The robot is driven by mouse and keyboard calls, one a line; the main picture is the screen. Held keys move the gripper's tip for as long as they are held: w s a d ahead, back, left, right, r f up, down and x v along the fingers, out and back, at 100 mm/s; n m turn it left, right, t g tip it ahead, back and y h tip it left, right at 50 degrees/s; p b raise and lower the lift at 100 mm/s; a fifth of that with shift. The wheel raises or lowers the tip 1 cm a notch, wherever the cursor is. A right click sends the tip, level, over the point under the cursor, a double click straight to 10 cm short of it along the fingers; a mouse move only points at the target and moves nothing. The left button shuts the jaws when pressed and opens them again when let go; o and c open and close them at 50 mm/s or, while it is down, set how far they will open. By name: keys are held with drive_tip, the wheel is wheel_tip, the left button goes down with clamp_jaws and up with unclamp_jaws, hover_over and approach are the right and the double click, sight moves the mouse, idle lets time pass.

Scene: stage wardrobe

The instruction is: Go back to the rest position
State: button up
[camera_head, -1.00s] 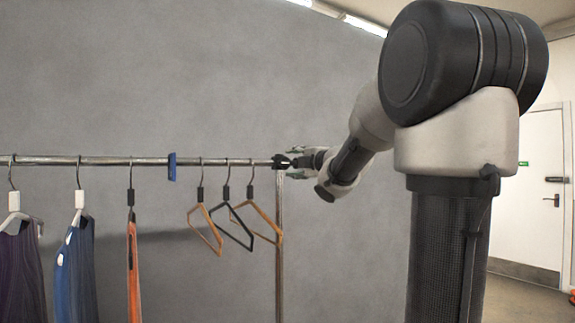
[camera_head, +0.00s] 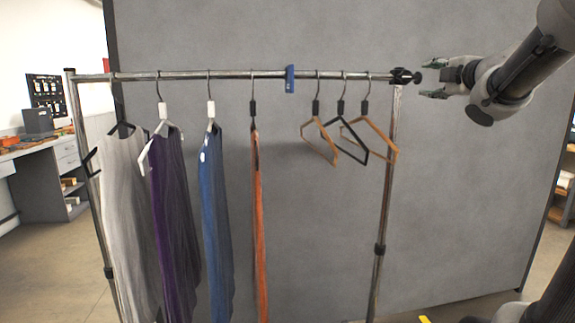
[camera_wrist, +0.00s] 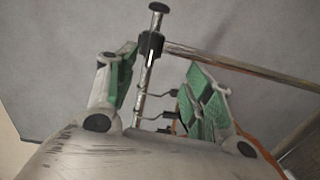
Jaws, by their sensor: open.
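My gripper (camera_head: 436,78) is open and empty in the head view, just right of the right end of the clothes rail. Its fingers point left toward the rail's end fitting (camera_head: 404,76). In the wrist view my gripper (camera_wrist: 160,95) shows its two green-padded fingers spread apart, with the rail (camera_wrist: 152,60) and its dark corner joint seen between and beyond them. Nothing is held between the fingers.
The rack's rail (camera_head: 228,75) carries a white garment (camera_head: 128,210), a purple one (camera_head: 172,220), a blue one (camera_head: 213,210) and an orange one (camera_head: 259,220). A blue divider (camera_head: 290,79) separates them from empty hangers (camera_head: 320,142). A grey wall (camera_head: 470,200) stands behind.

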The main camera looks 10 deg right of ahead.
drive_tip(key=s+d+f+m+g+h, duration=0.3)
drive_tip(key=d+f+m+h, duration=0.1)
drive_tip(key=d+f+m, duration=0.3)
drive_tip(key=s+d+f+m+g+h, duration=0.1)
drive_tip(key=s+f+m+g+h, duration=0.1)
drive_tip(key=s+f+m+g, duration=0.6)
drive_tip(key=s+a+f+m+g+y, duration=0.1)
drive_tip(key=s+a+f+y, duration=0.2)
drive_tip(key=s+a+f, duration=0.3)
drive_tip(key=s+a+f+m+g+y, duration=0.1)
drive_tip(key=s+a+f+y, duration=0.2)
drive_tip(key=s+a+f, duration=0.3)
drive_tip(key=shift+s+a, duration=2.7)
drive_tip(key=shift+a, duration=0.5)
